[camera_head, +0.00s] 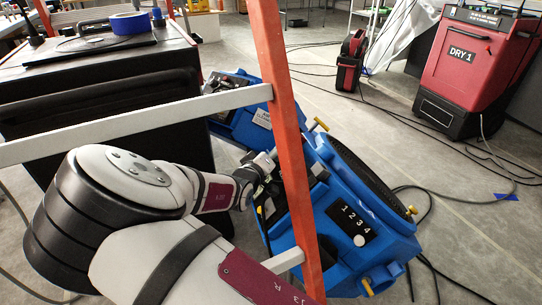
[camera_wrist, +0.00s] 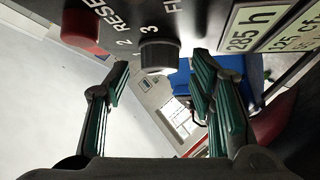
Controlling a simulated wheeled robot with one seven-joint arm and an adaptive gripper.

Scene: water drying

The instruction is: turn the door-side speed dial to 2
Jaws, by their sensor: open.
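A dark grey speed dial (camera_wrist: 160,55) sticks out of a dark panel in the wrist view, with the figures 2 and 3 beside it. I cannot make out which figure it points to. My gripper (camera_wrist: 160,78) is open, with its green-padded fingers to either side and just short of the dial; I see no contact. In the head view my gripper (camera_head: 262,188) is at the near blue machine (camera_head: 345,190), partly behind an orange post. The dial itself is hidden there. A second blue machine (camera_head: 236,125) stands behind it.
A red DRY 1 unit (camera_head: 465,60) and loose cables lie to the right.

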